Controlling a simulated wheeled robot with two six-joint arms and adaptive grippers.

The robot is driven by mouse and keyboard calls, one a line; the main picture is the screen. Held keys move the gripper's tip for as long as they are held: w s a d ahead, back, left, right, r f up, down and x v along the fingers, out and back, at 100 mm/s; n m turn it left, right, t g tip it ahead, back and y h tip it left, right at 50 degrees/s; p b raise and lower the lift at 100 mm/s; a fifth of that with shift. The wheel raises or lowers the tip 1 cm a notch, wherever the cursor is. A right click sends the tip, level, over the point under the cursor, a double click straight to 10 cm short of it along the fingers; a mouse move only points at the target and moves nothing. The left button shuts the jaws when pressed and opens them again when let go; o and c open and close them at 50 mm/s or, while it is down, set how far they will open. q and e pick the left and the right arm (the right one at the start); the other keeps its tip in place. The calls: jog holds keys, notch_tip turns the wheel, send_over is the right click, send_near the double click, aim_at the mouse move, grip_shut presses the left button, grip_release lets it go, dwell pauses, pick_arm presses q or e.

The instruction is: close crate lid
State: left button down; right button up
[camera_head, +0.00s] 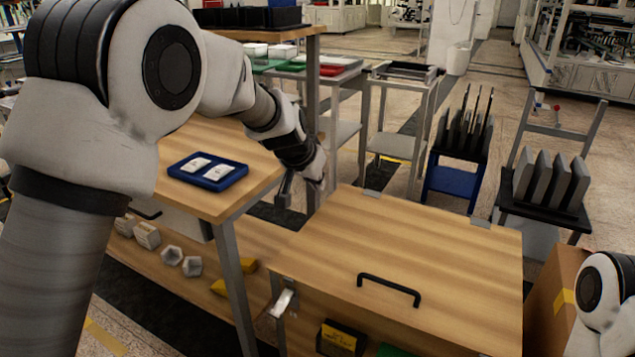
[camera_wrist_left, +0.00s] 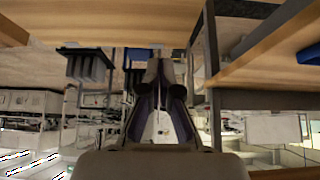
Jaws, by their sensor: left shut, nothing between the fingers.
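The crate's wooden lid (camera_head: 440,250) lies flat or nearly flat across the crate top in the head view. Its black handle (camera_head: 390,288) is near the front edge, and two grey hinge plates (camera_head: 481,222) sit along the back edge. I cannot tell whether the lid is fully seated. My left gripper (camera_head: 300,198) is shut and empty beside the lid's back left corner, apart from the handle. In the left wrist view its fingers (camera_wrist_left: 160,72) come together with nothing between them. My right gripper is out of view; only part of that arm shows at the lower right.
A wooden table (camera_head: 195,140) with a blue tray (camera_head: 208,172) stands left of the crate. A lower shelf holds pale blocks (camera_head: 147,235). Black racks with grey plates (camera_head: 550,180) stand behind right. A cardboard box (camera_head: 548,305) is right of the crate. The lid's top is clear.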

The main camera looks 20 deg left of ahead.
pick_arm(q)
jog(key=v, duration=1.2)
jog(key=s+a+f+g, duration=0.1)
jog(key=s+f+g, duration=0.3)
jog(key=f, duration=1.2)
jog(key=s+a+f+g, duration=0.1)
jog(key=s+f+g, duration=0.3)
jog(key=f, duration=1.1)
jog(key=s+a+f+n+g, duration=0.1)
jog(key=s+f, duration=0.5)
jog(key=s, duration=0.4)
jog(key=s+a+f+g+y, duration=0.1)
jog(key=s+f, duration=0.6)
jog(key=s, duration=0.4)
jog(key=s+a+f+n, duration=0.1)
jog(key=s+f, duration=0.5)
jog(key=s, duration=0.4)
notch_tip(320, 180, up, 17)
jog(key=w+t+p, duration=0.2)
jog(key=t+p, duration=0.1)
jog(key=p, duration=1.2)
jog(key=shift+d+f+n, duration=0.2)
jog(key=shift+d+n, duration=0.05)
jog(key=shift+n, duration=0.15)
